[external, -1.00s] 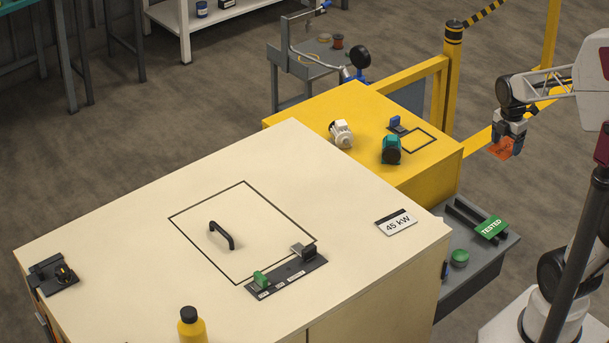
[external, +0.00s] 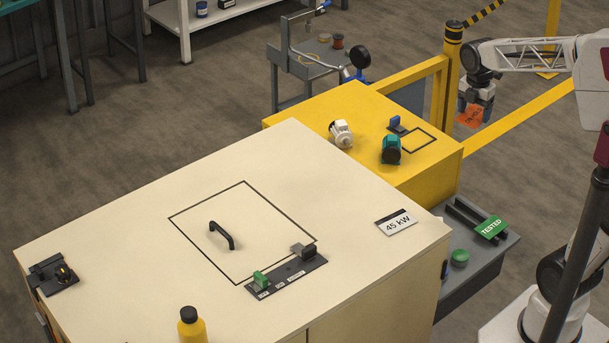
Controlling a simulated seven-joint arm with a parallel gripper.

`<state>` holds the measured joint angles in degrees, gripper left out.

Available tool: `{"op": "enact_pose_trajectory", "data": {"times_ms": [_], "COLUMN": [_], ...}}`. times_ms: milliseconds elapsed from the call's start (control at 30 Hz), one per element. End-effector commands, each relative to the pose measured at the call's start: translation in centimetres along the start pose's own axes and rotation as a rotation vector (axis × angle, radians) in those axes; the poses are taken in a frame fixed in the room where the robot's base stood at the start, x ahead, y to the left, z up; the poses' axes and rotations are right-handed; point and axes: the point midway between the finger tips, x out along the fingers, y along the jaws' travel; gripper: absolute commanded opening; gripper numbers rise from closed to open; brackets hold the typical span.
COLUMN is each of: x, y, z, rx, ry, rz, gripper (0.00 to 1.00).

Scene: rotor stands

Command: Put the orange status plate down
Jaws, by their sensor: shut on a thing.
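The orange status plate (external: 470,116) hangs from my gripper (external: 477,101) in the external view, at the right. My gripper is shut on it and holds it in the air, to the right of the yellow block (external: 435,165) and near the yellow-black post (external: 451,75). The plate is tilted, with dark lettering on it that is too small to read. A green "TESTED" plate (external: 491,227) lies on the grey side shelf (external: 480,270) at the lower right, beside black slotted bars (external: 466,216).
The yellow block carries a white motor (external: 341,134), a teal motor (external: 391,149), a blue part (external: 395,122) and a black outlined square (external: 418,139). The cream top holds a black handle (external: 222,236) and a "45 kW" plate (external: 397,222). Yellow rails run beside the post.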

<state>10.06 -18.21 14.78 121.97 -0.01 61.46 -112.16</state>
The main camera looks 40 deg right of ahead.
Motion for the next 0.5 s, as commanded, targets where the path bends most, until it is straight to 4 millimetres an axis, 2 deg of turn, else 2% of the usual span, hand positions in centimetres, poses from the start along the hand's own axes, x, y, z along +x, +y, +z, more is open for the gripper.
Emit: {"op": "enact_pose_trajectory", "data": {"times_ms": [100,500], "x": [-0.4,-1.6], "y": [2.6,10.4], "z": [-1.4,-7.1], "rx": [-0.053,-0.218], "ry": [0.000,0.000], "rz": [-0.001,0.000], "gripper": [0.49,0.49]}}
